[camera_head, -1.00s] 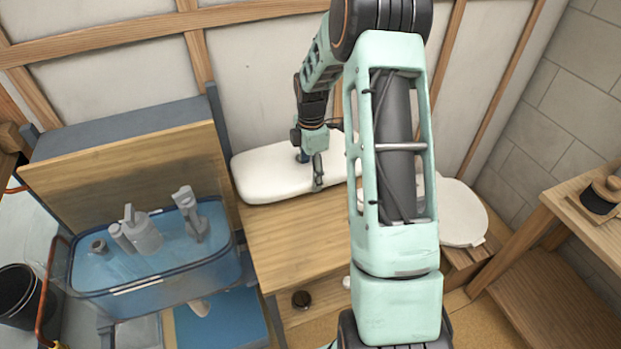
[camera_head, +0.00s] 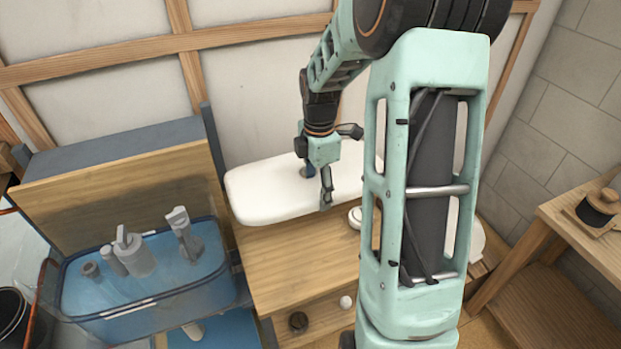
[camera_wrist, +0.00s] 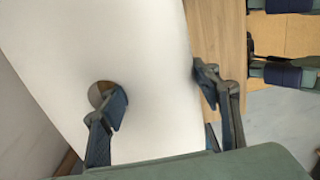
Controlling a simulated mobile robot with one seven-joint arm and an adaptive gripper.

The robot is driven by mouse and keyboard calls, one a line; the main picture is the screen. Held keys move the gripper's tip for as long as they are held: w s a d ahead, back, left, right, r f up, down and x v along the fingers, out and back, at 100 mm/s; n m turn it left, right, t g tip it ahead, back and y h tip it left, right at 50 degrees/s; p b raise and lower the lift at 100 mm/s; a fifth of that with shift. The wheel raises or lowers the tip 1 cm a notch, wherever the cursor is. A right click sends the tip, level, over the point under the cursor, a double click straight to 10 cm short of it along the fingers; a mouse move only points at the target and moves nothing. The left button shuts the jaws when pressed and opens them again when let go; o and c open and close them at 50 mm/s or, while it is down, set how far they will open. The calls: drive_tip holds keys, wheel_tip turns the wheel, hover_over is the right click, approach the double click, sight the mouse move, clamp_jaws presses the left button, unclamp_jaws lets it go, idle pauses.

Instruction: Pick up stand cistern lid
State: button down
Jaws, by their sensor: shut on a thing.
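The cistern lid (camera_head: 258,196) is a long white slab with rounded ends, lying flat at the back of the wooden bench (camera_head: 275,262). My gripper (camera_head: 318,184) is over the lid's middle, shut across its front part. In the wrist view, one finger of my gripper (camera_wrist: 160,84) enters the round hole in the lid (camera_wrist: 150,35), and the other presses its long outer edge. The lid's right end is hidden behind my arm. I cannot tell whether the lid touches the bench.
A clear blue tank (camera_head: 130,306) with several grey-white fittings stands at left before a wooden panel (camera_head: 120,178). A round white thing (camera_head: 355,217) lies near the lid's front edge. A wooden shelf unit (camera_head: 565,225) stands at right.

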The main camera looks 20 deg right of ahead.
drive_tip(key=s, duration=1.2)
drive_tip(key=shift+w+r, duration=0.1)
idle(0.4)
